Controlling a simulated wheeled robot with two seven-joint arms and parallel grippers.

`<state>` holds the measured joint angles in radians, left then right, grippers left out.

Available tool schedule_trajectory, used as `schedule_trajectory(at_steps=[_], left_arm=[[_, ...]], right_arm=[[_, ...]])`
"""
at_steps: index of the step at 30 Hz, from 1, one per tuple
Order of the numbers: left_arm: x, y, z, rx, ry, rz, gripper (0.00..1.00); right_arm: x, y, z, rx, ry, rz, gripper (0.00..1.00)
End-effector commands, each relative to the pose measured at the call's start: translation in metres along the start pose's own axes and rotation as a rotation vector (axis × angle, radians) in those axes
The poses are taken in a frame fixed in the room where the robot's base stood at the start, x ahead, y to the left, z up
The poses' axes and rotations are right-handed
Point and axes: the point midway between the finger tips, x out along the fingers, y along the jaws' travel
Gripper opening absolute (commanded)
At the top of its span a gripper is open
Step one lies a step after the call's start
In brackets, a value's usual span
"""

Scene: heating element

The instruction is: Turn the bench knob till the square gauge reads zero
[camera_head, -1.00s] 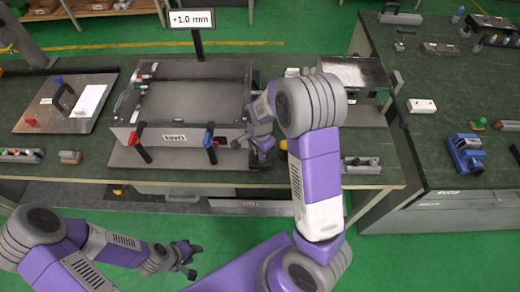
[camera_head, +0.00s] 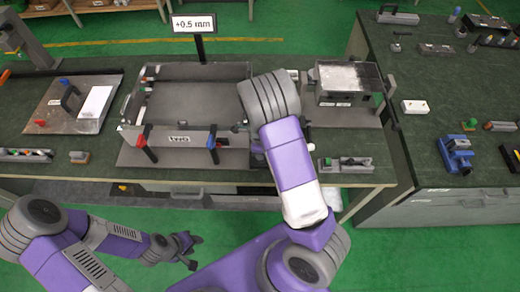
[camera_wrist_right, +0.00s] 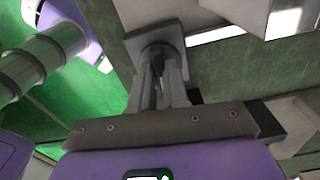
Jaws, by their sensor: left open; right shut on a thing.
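The gauge (camera_head: 194,24) is a white sign on a black post behind the tray-like fixture (camera_head: 190,72); it reads +0.5 mm. In the right wrist view, my right gripper (camera_wrist_right: 160,68) is shut on a dark round knob (camera_wrist_right: 156,50) in front of a square grey block (camera_wrist_right: 172,36). The fingers cover part of the knob. In the head view, my right arm hides this gripper and the knob at the fixture's right side. My left gripper (camera_head: 190,252) is open and empty, low in front of the bench, away from the fixture.
A red-topped clamp (camera_head: 143,148) and a blue-topped clamp (camera_head: 213,146) stand at the fixture's front. A plate with a black handle (camera_head: 72,104) lies to the left. A grey box (camera_head: 348,84) stands to the right. A second bench (camera_head: 440,100) is further right.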

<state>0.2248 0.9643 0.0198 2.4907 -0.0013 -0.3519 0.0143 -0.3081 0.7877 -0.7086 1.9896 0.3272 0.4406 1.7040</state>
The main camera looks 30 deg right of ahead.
Motion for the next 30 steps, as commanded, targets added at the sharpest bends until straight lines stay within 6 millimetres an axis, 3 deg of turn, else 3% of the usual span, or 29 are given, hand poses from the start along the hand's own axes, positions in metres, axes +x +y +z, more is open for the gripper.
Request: schedule_trajectory(at_steps=[23, 24, 28, 30], left_arm=[[-0.0082, 0.0031, 0.0004, 0.000, 0.000, 0.000, 0.43], [-0.0082, 0.0031, 0.0004, 0.000, 0.000, 0.000, 0.43], [-0.0082, 0.0031, 0.0004, 0.000, 0.000, 0.000, 0.43], [-0.0082, 0.0031, 0.0004, 0.000, 0.000, 0.000, 0.43]], right_arm=[[-0.0002, -0.0008, 0.0005, 0.102, -0.002, -0.002, 0.00], [-0.0002, -0.0008, 0.0005, 0.102, -0.002, -0.002, 0.19], [-0.0001, -0.0006, 0.0004, 0.101, -0.001, -0.002, 0.39], [-0.0001, -0.0005, 0.0003, 0.101, -0.001, -0.001, 0.40]])
